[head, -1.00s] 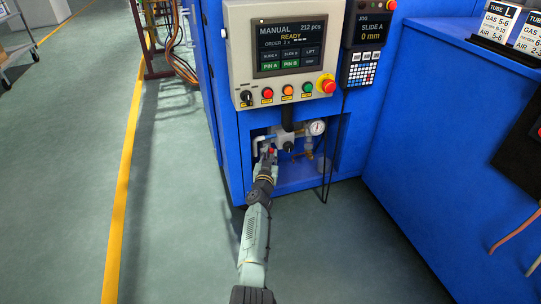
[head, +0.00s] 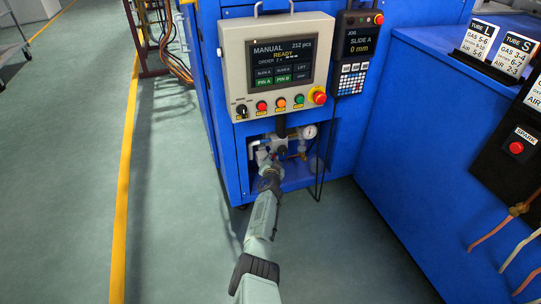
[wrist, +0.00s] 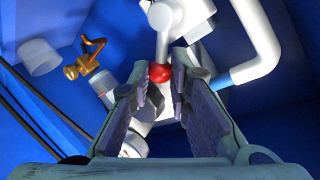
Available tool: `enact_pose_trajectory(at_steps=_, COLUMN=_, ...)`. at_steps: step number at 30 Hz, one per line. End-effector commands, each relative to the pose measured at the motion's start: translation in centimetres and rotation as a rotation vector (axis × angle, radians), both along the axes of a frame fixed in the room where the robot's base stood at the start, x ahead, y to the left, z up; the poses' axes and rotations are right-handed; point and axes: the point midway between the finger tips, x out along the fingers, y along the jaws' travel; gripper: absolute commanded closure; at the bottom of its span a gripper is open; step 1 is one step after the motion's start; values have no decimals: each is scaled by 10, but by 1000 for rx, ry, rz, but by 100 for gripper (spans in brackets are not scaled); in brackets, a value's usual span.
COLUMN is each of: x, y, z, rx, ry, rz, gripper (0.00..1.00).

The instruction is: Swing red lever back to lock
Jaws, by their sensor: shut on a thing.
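The red lever's round red knob (wrist: 159,72) shows in the wrist view between my fingertips, at the end of a white stem on the white valve body (wrist: 180,14). My gripper (wrist: 161,86) is closed in on the knob from both sides. In the head view my gripper (head: 268,166) reaches into the opening at the bottom of the blue cabinet, in front of the grey-white valve unit (head: 277,147). There the knob is mostly hidden by my gripper, and the lever's exact angle cannot be told.
A pressure gauge (head: 310,131) sits right of the valve. A white pipe (wrist: 262,50) bends close by my right finger, and a brass fitting (wrist: 86,60) is at left. The control panel (head: 280,70) hangs above the opening.

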Motion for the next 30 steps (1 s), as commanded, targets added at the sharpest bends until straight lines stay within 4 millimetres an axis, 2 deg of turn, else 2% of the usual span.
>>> enact_pose_trajectory(at_steps=9, x=2, y=-5, z=-2, rx=117, ry=37, rz=1, gripper=100)
enact_pose_trajectory(at_steps=25, x=3, y=-5, z=-3, rx=140, ry=44, rz=0, gripper=100)
enact_pose_trajectory(at_steps=26, x=3, y=-5, z=-3, rx=140, ry=44, rz=0, gripper=81)
enact_pose_trajectory(at_steps=30, x=2, y=-5, z=-4, rx=139, ry=44, rz=1, gripper=72)
